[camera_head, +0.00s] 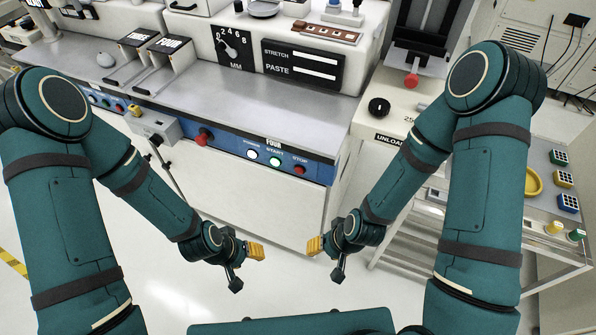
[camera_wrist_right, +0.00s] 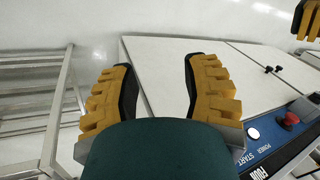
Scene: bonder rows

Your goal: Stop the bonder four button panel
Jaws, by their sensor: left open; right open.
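The panel labelled FOUR (camera_head: 228,141) is a blue strip on the bonder's front edge. It carries a white POWER button (camera_head: 252,154), a green START button (camera_head: 275,162) and a red STOP button (camera_head: 299,169) at its right end. My left gripper (camera_head: 262,251) is open and empty, below and in front of the panel. My right gripper (camera_head: 314,246) is open and empty, below the panel and slightly right of STOP. Neither touches the panel. In the right wrist view, the white POWER button (camera_wrist_right: 253,133) shows at lower right, beyond my open right fingers (camera_wrist_right: 160,78); STOP is not visible there.
A larger red knob (camera_head: 203,137) sits left of POWER; it also shows in the right wrist view (camera_wrist_right: 290,120). Another blue panel (camera_head: 105,100) is further left. The UNLOAD station (camera_head: 400,115) and a cart (camera_head: 432,208) stand right. The floor before the bonder is clear.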

